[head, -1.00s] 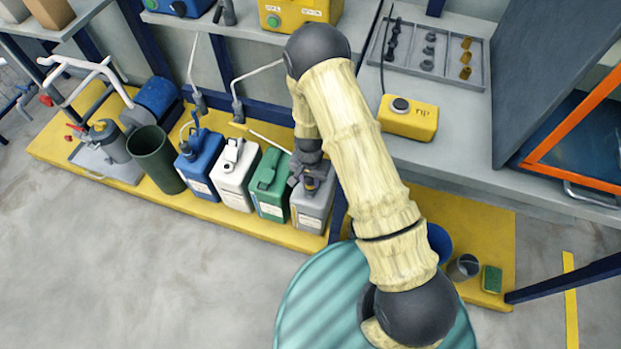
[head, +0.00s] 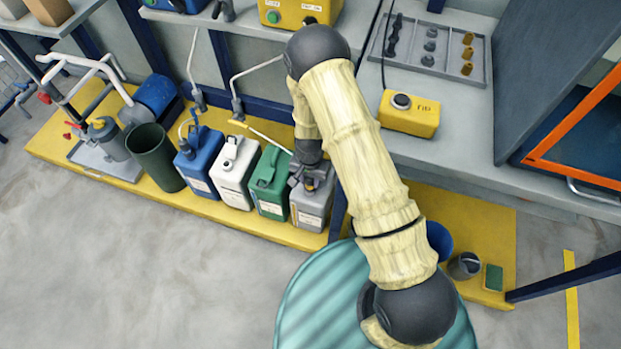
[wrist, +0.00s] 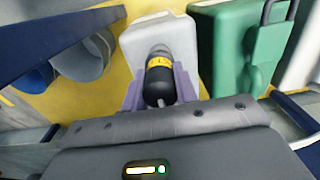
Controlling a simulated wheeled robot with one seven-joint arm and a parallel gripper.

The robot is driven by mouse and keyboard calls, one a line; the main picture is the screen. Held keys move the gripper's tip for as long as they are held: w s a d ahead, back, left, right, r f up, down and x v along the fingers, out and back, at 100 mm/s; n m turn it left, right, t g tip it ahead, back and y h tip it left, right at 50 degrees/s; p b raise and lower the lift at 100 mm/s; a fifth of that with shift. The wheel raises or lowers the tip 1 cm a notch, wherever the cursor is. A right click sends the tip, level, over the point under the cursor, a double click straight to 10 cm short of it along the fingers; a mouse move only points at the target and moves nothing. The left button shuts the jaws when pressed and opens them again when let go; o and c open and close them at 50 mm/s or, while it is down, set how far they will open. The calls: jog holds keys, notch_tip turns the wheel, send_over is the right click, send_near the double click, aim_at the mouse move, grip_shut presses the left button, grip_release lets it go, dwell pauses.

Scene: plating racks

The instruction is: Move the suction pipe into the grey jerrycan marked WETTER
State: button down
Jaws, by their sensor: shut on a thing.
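The grey jerrycan (head: 311,208) stands on the yellow platform, at the right end of a row of jerrycans; its label is too small to read. My gripper (head: 307,180) is over its top, partly hidden by my arm. In the wrist view my gripper's purple fingers (wrist: 160,92) are shut around a black, yellow-banded cylinder (wrist: 160,75), which appears to be the suction pipe's head. It lines up with the top of the pale grey jerrycan (wrist: 150,35). Its lower end is hidden, so I cannot tell whether it is inside the opening.
A green jerrycan (head: 270,183) stands close beside the grey one, then a white (head: 234,173) and a blue one (head: 198,166). The bench edge and a blue post are close on the right.

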jog(key=shift+f, duration=0.25)
jog(key=c, duration=1)
grip_release()
notch_tip(320, 180, up, 17)
jog(key=p, duration=0.5)
jog(key=shift+r, duration=0.2)
